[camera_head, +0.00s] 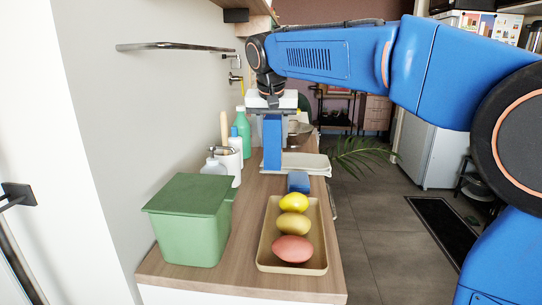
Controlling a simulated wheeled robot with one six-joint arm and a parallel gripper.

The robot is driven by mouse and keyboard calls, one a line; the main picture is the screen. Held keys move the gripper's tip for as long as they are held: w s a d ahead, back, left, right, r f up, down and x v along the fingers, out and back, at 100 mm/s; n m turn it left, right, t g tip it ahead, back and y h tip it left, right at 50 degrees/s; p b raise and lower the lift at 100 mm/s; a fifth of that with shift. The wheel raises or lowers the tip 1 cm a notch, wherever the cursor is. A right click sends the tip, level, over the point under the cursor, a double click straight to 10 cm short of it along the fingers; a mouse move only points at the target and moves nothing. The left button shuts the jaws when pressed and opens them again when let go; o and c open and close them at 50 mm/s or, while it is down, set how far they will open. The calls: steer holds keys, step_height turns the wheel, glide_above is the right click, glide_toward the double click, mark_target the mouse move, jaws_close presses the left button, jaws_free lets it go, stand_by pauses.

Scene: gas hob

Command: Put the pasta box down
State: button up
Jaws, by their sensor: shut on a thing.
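My gripper (272,106) points straight down over the wooden counter, with its jaws at the top of a tall, narrow blue box, the pasta box (272,145). The gripper is shut on this box, which hangs upright below it. The box's lower end shows in front of the left part of a pale flat stack (305,164). I cannot tell whether its base touches anything. My gripper hides the top of the box.
On the counter (240,281), a green lidded bin (190,232) stands at front left. A tan tray (264,250) holds yellow and red fruit, with a small blue object (298,182) behind it. Bottles, including a green one (242,132), and a white utensil holder (229,162) line the wall.

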mark_target(273, 130)
steer(key=shift+f, duration=2.4)
steer(key=shift+s+f, duration=0.1)
steer(key=shift+f, duration=0.3)
steer(key=o, duration=1.3)
steer(key=shift+f, duration=0.1)
steer(key=shift+o, duration=0.4)
steer(key=shift+r, duration=0.2)
steer(key=shift+r, duration=0.25)
steer(key=v, duration=1.2)
steer(key=shift+r, duration=0.1)
steer(key=shift+d, duration=0.1)
